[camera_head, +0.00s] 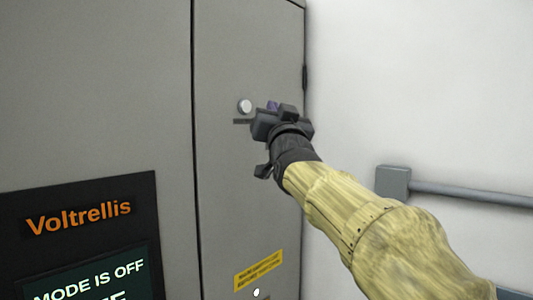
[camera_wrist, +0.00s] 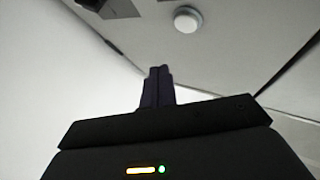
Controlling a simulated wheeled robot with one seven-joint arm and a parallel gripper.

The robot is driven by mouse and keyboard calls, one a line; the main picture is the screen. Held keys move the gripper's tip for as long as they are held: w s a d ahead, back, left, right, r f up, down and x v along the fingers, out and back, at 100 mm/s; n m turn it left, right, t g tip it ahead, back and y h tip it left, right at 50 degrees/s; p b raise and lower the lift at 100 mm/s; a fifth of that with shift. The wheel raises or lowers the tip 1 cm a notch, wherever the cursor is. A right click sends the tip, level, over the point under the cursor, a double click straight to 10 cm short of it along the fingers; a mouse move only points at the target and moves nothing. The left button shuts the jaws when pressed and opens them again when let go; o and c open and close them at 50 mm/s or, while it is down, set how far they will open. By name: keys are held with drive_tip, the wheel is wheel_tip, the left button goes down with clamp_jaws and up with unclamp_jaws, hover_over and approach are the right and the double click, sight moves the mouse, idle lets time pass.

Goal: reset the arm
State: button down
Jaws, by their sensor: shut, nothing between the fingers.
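My gripper (camera_head: 272,106) is in front of the narrow right door of a grey cabinet (camera_head: 250,190), just right of a round silver knob (camera_head: 245,106). In the wrist view its two dark fingers (camera_wrist: 157,72) are together with nothing between them. The knob also shows in the wrist view (camera_wrist: 187,19), beyond and to the right of the fingertips, apart from them. My arm comes in from the lower right. Part of the door behind the gripper is hidden.
A dark panel (camera_head: 90,190) reading "Voltrellis" and "MODE IS OFF" is on the cabinet's left. A yellow label (camera_head: 258,270) is low on the door. A white wall (camera_head: 420,70) stands right, with a grey box (camera_head: 393,182) and pipe (camera_head: 470,193) near my arm.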

drive_tip(key=s+d+f+g+h+b, duration=0.15)
drive_tip(key=d+f+g, duration=0.35)
drive_tip(key=f, duration=1.5)
drive_tip(key=d+f+g+h+b, duration=0.3)
drive_tip(key=d+f+g, duration=0.2)
drive_tip(key=f, duration=1.5)
drive_tip(key=s+d+f+g+b, duration=0.1)
drive_tip(key=s+d+f+g, duration=0.1)
drive_tip(key=s+f, duration=0.6)
drive_tip(key=s+d+f+g+h, duration=0.1)
drive_tip(key=s+d+f+g, duration=0.2)
drive_tip(key=s+f, duration=0.5)
drive_tip(key=s+d+f+g+b, duration=0.1)
drive_tip(key=s+d+f+g, duration=0.2)
drive_tip(key=s+f+g, duration=0.2)
drive_tip(key=s+f, duration=0.3)
drive_tip(key=f, duration=0.3)
drive_tip(key=shift+h+b, duration=0.35)
drive_tip(key=c, duration=2.1)
unclamp_jaws()
